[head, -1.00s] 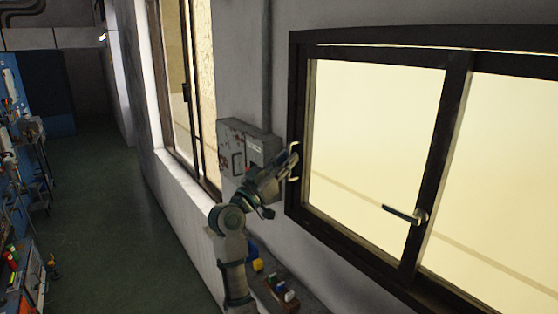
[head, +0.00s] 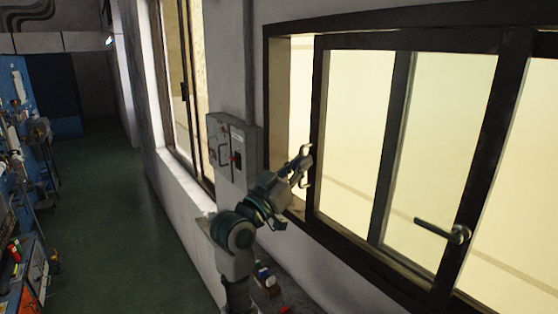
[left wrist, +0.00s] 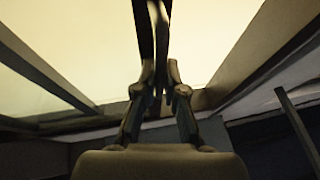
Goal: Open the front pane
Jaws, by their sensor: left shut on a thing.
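The front pane (head: 318,115) is a dark-framed sliding window pane in a dark outer frame on the right. A metal handle (head: 445,230) sits on its right stile. The pane stands apart from the outer frame's left side, leaving a narrow gap (head: 299,90). My left gripper (head: 304,165) is at the pane's left stile. In the left wrist view, my left gripper (left wrist: 159,85) is shut on the dark upright of the pane (left wrist: 152,25); the exact contact is dark. My right gripper is not in view.
A grey electrical box (head: 230,145) is on the wall left of the window, close to my left arm. Small items (head: 265,280) lie below, partly hidden by my arm. A second window (head: 185,90) is farther back. The green floor (head: 110,210) at left is clear.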

